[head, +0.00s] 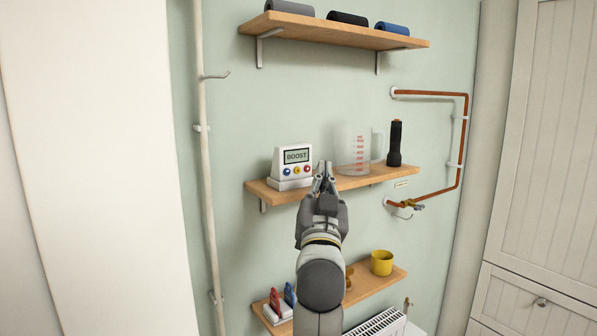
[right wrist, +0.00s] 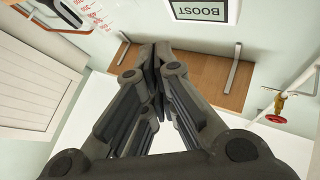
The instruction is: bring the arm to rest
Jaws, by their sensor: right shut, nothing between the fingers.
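My right arm (head: 320,270) reaches up from the bottom of the head view. My right gripper (head: 325,172) is shut and empty, its fingertips in front of the middle shelf (head: 270,194), between the boost control box (head: 291,168) and the clear measuring jug (head: 352,150). In the right wrist view its fingers (right wrist: 155,52) meet at the tips with nothing between them. The boost box display (right wrist: 201,11) shows upside down at the top of that view. I cannot tell whether the fingertips touch the shelf edge. My left gripper is not in view.
A black torch (head: 395,143) stands right of the jug, near copper pipe (head: 430,94) with a valve. The upper shelf (head: 330,30) holds rolled cloths. A white pipe (head: 205,165) runs down the left.

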